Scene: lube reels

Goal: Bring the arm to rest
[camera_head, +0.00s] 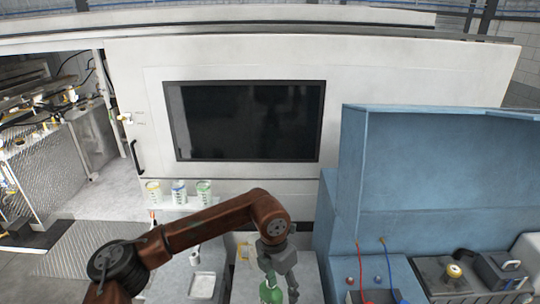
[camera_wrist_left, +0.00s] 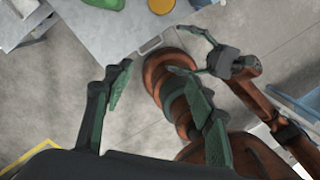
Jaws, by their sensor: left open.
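My left arm, rust-brown, comes in from the left in the head view and bends down at its elbow. Its gripper (camera_head: 281,283) hangs low at the bottom middle, partly cut off by the frame edge. In the left wrist view the left gripper (camera_wrist_left: 158,96) has its two green-padded fingers wide apart, with nothing between them but floor and my own rust-brown body beyond. My right gripper (camera_wrist_left: 190,52) shows in the left wrist view at upper right, its fingers apart and nothing seen in them; it is not in the head view.
A green container (camera_head: 270,293) stands close by the left gripper in the head view. Several small labelled tubs (camera_head: 178,193) stand on a ledge below a dark screen (camera_head: 245,121). A blue cabinet (camera_head: 340,190) rises at right. A white tray (camera_head: 202,286) lies below the arm.

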